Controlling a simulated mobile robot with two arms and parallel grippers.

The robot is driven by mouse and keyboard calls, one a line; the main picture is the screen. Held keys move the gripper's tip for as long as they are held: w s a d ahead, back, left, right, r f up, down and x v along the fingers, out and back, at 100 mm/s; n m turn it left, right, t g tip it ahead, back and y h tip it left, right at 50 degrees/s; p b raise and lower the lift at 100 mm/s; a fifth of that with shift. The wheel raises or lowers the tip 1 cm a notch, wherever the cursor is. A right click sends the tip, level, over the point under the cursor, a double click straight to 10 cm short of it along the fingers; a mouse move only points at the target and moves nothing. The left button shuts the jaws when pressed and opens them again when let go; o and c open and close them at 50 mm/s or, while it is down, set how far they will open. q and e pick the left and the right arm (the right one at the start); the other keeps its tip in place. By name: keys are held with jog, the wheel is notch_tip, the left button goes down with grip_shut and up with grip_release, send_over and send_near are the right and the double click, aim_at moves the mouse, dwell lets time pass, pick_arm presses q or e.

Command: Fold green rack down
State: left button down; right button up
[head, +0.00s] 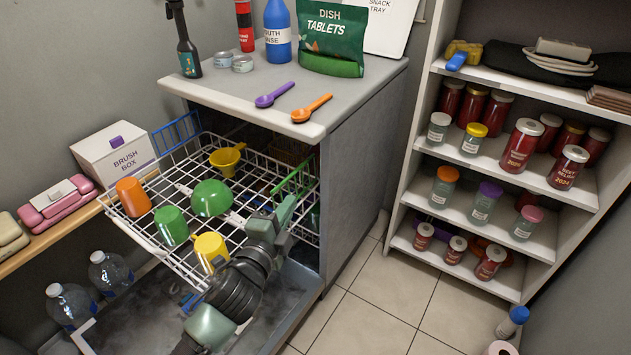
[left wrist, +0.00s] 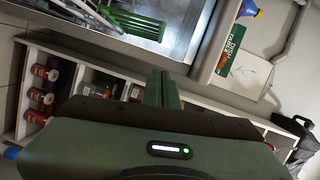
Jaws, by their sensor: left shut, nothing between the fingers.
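The green rack (head: 290,179) shows in the head view as a thin, slanted green strip at the right side of the white wire dish basket (head: 168,243). In the left wrist view the green rack (left wrist: 132,22) shows several green tines at the top. My left gripper (head: 286,208) is shut and empty. It is at the basket's right side, just below the green strip in the picture. I cannot tell whether it touches the rack. The gripper and arm hide part of the basket's right front. My right gripper is not in view.
The basket holds an orange cup (head: 132,197), a green cup (head: 171,226), a yellow mug (head: 210,250), a green bowl (head: 211,198) and a yellow ladle (head: 227,158). The countertop (head: 352,88) overhangs behind. A jar shelf (head: 578,188) stands right, with clear floor (head: 372,318) between.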

aim_at(296, 179)
pick_arm(q)
jog(key=shift+n, duration=0.4)
jog(key=x, duration=0.3)
jog(key=a+b+x, duration=0.1)
jog(key=x, duration=0.3)
jog(key=a+b+x, duration=0.1)
jog(key=x, duration=0.3)
jog(key=shift+w+a+f, duration=0.1)
jog(key=shift+w+f, duration=0.3)
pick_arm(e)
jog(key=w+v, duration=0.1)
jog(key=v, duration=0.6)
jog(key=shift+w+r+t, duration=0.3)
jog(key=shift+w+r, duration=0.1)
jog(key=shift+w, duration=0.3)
